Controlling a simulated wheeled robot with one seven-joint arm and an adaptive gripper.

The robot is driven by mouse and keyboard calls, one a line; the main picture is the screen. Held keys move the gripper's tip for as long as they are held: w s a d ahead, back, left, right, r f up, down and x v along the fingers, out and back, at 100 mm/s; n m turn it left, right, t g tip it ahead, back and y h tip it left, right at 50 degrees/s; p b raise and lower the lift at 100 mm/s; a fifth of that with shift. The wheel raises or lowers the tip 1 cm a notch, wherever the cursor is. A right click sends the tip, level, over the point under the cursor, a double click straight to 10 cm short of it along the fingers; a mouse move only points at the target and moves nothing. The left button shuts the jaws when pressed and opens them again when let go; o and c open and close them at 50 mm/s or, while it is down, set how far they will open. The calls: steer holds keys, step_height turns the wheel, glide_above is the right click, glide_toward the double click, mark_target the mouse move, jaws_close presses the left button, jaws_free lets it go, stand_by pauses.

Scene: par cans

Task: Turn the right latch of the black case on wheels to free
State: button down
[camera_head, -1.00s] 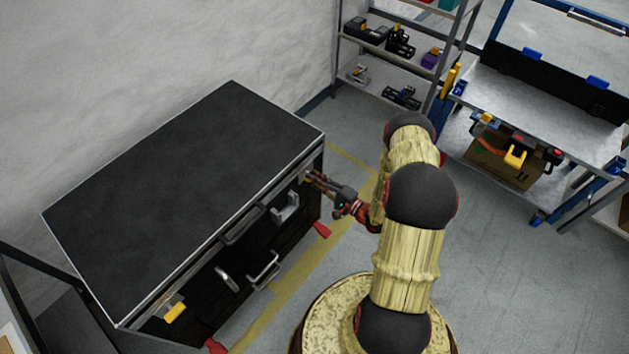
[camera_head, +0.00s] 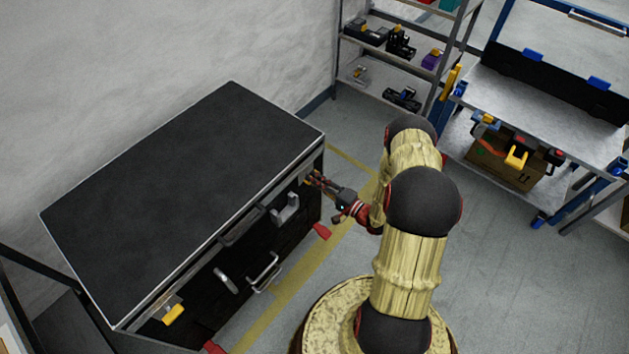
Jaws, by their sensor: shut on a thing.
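The black case (camera_head: 185,190) stands at the left against the wall, its lid down and its front facing right. Its left latch (camera_head: 172,313), with a yellow tab, shows at the near end of the front. Its right latch (camera_head: 309,182) is at the far end, just under the lid edge; only a small yellow bit shows, and the fingers hide most of it. My gripper (camera_head: 316,179) is at that far end, its fingers shut on the right latch. How far the latch is turned cannot be made out.
Metal handles (camera_head: 265,270) and a grey bracket (camera_head: 286,209) stick out of the case front. Red feet (camera_head: 321,231) show at floor level. A shelf (camera_head: 400,50) stands behind and a workbench (camera_head: 540,100) at the right. The floor right of my arm is clear.

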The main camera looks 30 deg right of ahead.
steer(key=c, duration=1.8)
jaws_free()
steer(key=shift+c, duration=0.2)
steer(key=shift+s, duration=0.1)
steer(key=v, duration=1.1)
steer(key=shift+s+d, duration=0.15)
steer(key=shift+s, duration=0.25)
